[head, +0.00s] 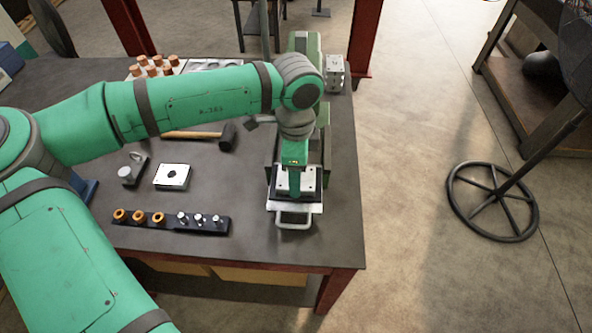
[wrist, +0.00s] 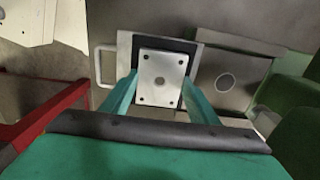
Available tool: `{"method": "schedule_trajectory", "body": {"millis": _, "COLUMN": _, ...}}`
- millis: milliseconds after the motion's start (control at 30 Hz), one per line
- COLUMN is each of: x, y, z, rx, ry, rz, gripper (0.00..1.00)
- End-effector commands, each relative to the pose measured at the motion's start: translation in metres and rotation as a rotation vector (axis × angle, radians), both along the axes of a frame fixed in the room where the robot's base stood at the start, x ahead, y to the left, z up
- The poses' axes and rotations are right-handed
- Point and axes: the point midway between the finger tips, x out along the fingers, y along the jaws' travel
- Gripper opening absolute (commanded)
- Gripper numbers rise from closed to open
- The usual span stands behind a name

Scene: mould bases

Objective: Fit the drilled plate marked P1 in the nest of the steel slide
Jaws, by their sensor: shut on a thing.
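My gripper (head: 294,184) points down over the front of the steel slide (head: 296,208). It is shut on a pale drilled plate (head: 308,182), which also shows between the two green fingers in the wrist view (wrist: 162,65). The plate has small holes near its corners and a larger one in the middle. In the wrist view it lies over the dark nest (wrist: 188,47) of the slide and looks roughly square to it. I cannot tell whether it is seated or held just above. No P1 mark is readable. The slide's handle (head: 293,226) faces the table's front edge.
A second pale plate (head: 172,177) with a dark centre lies on the table. A rack (head: 170,222) of orange rings and metal pins stands near the front edge. A hammer (head: 200,133) lies behind. A grey block (head: 333,75) stands at the back right.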

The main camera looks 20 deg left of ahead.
Motion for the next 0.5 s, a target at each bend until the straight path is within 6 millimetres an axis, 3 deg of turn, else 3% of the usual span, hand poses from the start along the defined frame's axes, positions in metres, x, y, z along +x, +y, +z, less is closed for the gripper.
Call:
{"method": "schedule_trajectory", "body": {"millis": 333, "x": 0.0002, "y": 0.0, "z": -0.001, "rx": 0.0, "ry": -0.001, "rz": 0.0, "gripper": 0.21}}
{"method": "schedule_trajectory", "body": {"millis": 367, "x": 0.0002, "y": 0.0, "z": -0.001, "rx": 0.0, "ry": -0.001, "rz": 0.0, "gripper": 0.59}}
{"method": "schedule_trajectory", "body": {"millis": 433, "x": 0.0002, "y": 0.0, "z": -0.001, "rx": 0.0, "ry": -0.001, "rz": 0.0, "gripper": 0.76}}
{"method": "schedule_trajectory", "body": {"millis": 500, "x": 0.0002, "y": 0.0, "z": -0.0011, "rx": 0.0, "ry": -0.001, "rz": 0.0, "gripper": 0.76}}
